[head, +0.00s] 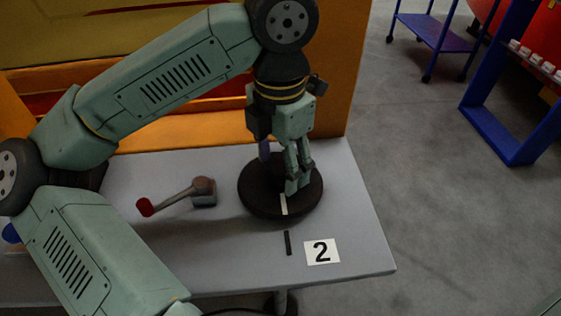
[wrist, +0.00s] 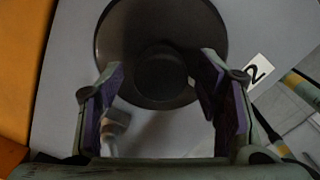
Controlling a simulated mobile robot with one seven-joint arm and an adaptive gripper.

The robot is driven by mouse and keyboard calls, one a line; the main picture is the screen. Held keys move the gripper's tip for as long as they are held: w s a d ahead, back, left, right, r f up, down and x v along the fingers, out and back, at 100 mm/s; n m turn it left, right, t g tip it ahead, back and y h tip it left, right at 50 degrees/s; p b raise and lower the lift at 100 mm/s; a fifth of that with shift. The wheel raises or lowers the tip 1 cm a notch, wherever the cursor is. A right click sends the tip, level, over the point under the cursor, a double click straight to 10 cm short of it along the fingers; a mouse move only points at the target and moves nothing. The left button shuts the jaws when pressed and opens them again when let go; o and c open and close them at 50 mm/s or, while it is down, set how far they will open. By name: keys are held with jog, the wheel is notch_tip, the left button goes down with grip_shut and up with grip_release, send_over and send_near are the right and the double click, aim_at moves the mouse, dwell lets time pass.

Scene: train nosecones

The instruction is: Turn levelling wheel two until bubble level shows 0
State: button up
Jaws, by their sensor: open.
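Levelling wheel two is the dark round disc (head: 252,200) on the grey table, beside a white label reading 2 (head: 322,251). A white mark (head: 283,204) on its near rim roughly lines up with a black line (head: 288,243) on the tabletop. My gripper (head: 278,174) is open and points down over the wheel. In the wrist view, my gripper (wrist: 161,65) has its purple-padded fingers spread on either side of the wheel's raised central hub (wrist: 162,75). Contact with the hub cannot be told. I cannot make out a bubble level in either view.
A lever with a red end (head: 146,207) on a small grey block (head: 204,198) sits on the table (head: 350,205) left of the wheel. An orange panel (head: 345,60) stands behind. A blue cart (head: 437,35) and blue frame (head: 500,135) stand right, across open floor.

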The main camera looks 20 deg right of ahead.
jog(key=shift+f, duration=0.6)
grip_shut()
dwell(0.4)
